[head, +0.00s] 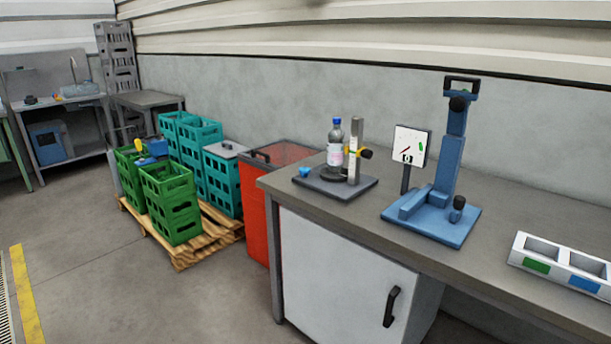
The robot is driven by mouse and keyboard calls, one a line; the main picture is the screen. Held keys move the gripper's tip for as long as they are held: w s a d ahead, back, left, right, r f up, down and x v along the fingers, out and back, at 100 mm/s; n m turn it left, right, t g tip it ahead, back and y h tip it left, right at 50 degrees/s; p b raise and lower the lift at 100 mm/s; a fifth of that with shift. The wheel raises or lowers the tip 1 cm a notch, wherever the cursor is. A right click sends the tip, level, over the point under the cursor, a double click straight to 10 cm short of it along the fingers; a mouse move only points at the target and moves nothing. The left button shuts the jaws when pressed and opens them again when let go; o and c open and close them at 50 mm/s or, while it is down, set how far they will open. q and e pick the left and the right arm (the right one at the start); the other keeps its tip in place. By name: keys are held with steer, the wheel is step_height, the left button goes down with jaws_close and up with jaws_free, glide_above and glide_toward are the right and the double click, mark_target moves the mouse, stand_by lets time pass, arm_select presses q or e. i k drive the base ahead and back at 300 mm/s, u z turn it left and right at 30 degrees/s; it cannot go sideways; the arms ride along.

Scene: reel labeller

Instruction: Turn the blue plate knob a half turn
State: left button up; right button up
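A blue stand (447,150) with an upright column rises from a blue base plate (431,228) on the grey workbench at the right. A small dark knob (459,203) stands upright at the right side of the base plate. Another black knob (458,104) sits high on the column, below a black handle (462,82). No turn mark on the plate knob is clear at this size. Neither of my grippers is in view, and nothing touches the stand.
On the workbench (520,210), a bottle (336,145) stands on a dark plate beside a post. A dial panel (410,145) is left of the column. A white tray (563,265) lies right. A red bin (257,215) and green crates (172,205) stand left; floor in front is clear.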

mark_target(304, 171)
steer(key=u, duration=0.95)
steer(key=i, duration=1.6)
steer(key=z, duration=0.35)
